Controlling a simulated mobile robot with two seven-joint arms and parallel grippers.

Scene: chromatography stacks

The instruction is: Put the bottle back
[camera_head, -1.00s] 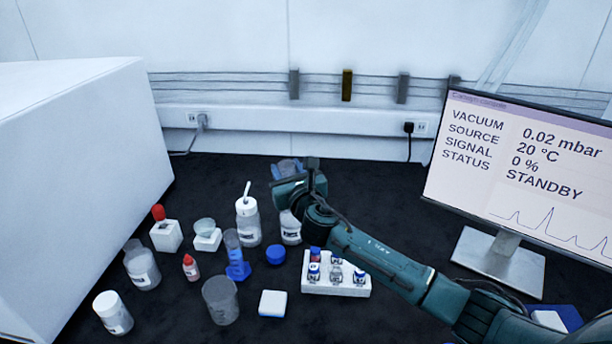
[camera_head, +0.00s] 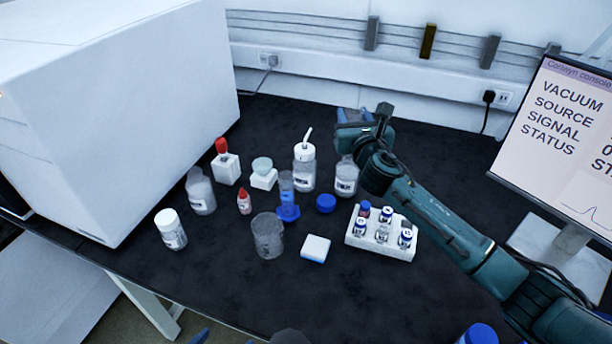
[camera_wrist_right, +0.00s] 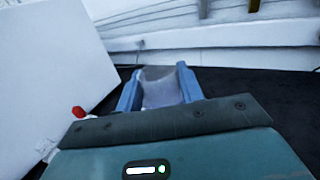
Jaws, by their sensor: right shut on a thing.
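The bottle (camera_head: 346,178) is clear, with a pale label. It is upright beside the white-capped wash bottle (camera_head: 304,168); I cannot tell whether its base touches the bench. My right gripper (camera_head: 350,130) is shut on its upper part and hides its neck. In the right wrist view, the blue fingers (camera_wrist_right: 160,90) stand on both sides of the translucent bottle (camera_wrist_right: 160,86). My left gripper is not recognisable in view; a small blue part at the bottom edge of the head view is unclear.
A vial rack (camera_head: 382,240) stands close in front, near a blue cap (camera_head: 326,203). A beaker (camera_head: 267,236), a blue-based cylinder (camera_head: 287,200) and other small bottles stand left. A white instrument (camera_head: 120,110) bounds the left, a monitor (camera_head: 560,150) the right.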

